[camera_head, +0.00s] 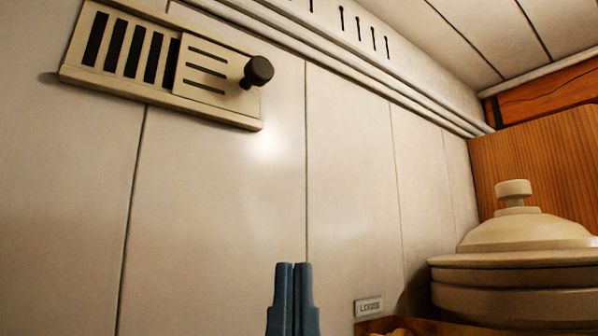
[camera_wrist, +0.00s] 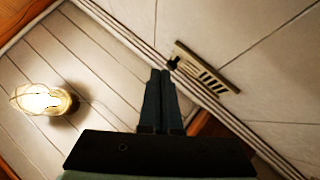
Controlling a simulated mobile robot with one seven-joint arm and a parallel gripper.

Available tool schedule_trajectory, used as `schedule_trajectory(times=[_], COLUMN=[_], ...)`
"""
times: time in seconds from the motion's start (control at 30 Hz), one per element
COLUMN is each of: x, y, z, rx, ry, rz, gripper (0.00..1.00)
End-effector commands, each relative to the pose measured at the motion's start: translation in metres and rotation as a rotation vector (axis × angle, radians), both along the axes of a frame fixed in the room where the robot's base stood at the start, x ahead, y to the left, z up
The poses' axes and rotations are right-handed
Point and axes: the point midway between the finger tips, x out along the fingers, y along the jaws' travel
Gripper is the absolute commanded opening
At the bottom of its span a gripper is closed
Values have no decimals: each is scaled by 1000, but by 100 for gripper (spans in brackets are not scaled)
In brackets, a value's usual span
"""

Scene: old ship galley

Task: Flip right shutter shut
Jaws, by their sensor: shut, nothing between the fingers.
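A cream vent shutter (camera_head: 165,60) is fixed high on the white panelled wall, at the upper left of the head view. Dark open slots show in its left part. A plate (camera_head: 207,72) with narrow slits covers its right part and carries a round dark knob (camera_head: 258,71). The vent also shows in the wrist view (camera_wrist: 207,72), with its knob just beyond my fingertips in the picture. My gripper (camera_head: 293,266) is shut and empty, with blue-grey fingers pointing up. In the head view it is below and right of the knob, clearly apart from it.
A lidded cream pot (camera_head: 520,262) stands at the lower right by a wooden panel (camera_head: 540,165). A small label (camera_head: 369,306) is on the wall low down. A lit lamp (camera_wrist: 42,98) shows at left in the wrist view. The wall between gripper and vent is clear.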

Motion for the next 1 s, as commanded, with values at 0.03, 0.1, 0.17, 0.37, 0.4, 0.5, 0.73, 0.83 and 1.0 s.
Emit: schedule_trajectory(times=[0.03,0.1,0.17,0.37,0.4,0.5,0.73,0.83,1.0], x=[0,-1,-1,15,26,63,143,155,141], y=[0,0,0,-3,-5,-13,-47,-64,-89], z=[0,0,0,7,12,29,87,116,170], rx=[0,0,0,34,59,158,517,692,991], ry=[-1,-1,-1,28,48,132,446,600,863], rz=[0,0,0,55,93,242,687,855,1081], gripper=[0,0,0,0,0,0,0,0,0])
